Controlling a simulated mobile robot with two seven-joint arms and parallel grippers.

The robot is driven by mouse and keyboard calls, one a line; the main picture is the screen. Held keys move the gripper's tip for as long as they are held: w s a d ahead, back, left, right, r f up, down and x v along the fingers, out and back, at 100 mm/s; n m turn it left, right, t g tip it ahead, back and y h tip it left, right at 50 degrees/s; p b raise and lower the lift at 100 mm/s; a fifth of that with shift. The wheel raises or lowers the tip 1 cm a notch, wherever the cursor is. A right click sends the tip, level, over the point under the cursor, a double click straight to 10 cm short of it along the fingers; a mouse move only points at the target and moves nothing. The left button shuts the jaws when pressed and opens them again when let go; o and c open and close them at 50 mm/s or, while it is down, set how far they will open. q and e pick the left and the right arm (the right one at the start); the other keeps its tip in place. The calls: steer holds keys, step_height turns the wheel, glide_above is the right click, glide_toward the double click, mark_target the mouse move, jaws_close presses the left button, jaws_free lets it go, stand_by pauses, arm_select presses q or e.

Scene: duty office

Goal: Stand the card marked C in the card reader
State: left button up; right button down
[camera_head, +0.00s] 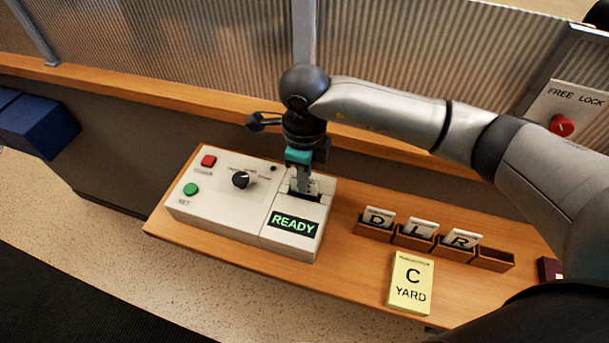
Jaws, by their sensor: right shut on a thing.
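The card reader (277,245) is a pale box section with a lit READY display, on the right part of a pale console on the wooden desk. My right gripper (304,182) points down over the dark slot at the back of the reader. It is shut on a small pale card (313,186), which stands roughly upright at the slot. The gripper partly covers this card, so I cannot read its mark clearly or tell how deep it sits. A yellow piece marked C YARD (410,284) lies flat on the desk. My left gripper is not in view.
Cards D (378,218), L (419,229) and R (460,239) stand in small wooden holders; the holder (493,259) at the right end is empty. The console has a red button (208,161), a green button (190,189) and a black knob (241,179). A ribbed panel stands behind.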

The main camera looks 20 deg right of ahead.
steer(key=shift+f, duration=0.1)
steer(key=c, duration=0.9)
jaws_free()
steer(key=shift+c, duration=0.2)
